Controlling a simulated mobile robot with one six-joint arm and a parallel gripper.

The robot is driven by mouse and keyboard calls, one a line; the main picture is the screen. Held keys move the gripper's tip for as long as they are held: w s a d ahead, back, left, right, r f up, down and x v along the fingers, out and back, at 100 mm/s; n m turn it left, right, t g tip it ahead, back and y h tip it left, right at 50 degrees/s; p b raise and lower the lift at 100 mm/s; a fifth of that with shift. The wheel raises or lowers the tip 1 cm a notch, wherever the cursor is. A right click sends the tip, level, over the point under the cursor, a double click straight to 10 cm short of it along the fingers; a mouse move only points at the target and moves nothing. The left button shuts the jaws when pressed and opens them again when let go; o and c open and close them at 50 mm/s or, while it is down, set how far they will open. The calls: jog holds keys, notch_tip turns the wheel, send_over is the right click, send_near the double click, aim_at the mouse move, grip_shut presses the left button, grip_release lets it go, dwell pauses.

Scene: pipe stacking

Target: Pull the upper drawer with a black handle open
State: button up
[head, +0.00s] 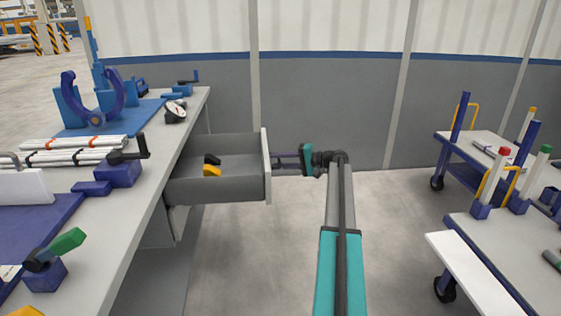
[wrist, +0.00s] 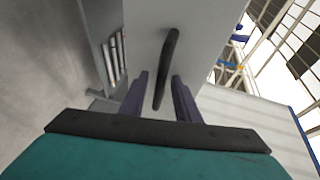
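The drawer (head: 215,185) is grey and stands well out from under the workbench's right side, with a yellow and black object (head: 211,166) inside. Its light front panel (head: 267,150) faces my gripper (head: 284,161). In the wrist view the black curved handle (wrist: 170,55) stands on the pale panel. My gripper (wrist: 160,76) has its two purple fingers apart, one on each side of the handle's lower end. Gaps show between the fingers and the handle, so it is open around it and not clamped. The handle is hidden in the head view.
The workbench (head: 150,200) with tools and pipes fills the left. Clear floor (head: 265,260) lies below the drawer. A wall (head: 320,110) stands behind. Carts (head: 475,265) with coloured-capped posts stand at the right. Several pale tubes (wrist: 115,58) show left of the panel in the wrist view.

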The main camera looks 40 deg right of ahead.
jog(key=p+v, duration=0.2)
jog(key=v, duration=1.1)
jog(key=shift+s+d, duration=0.2)
jog(key=shift+s, duration=0.1)
jog(key=shift+s, duration=0.1)
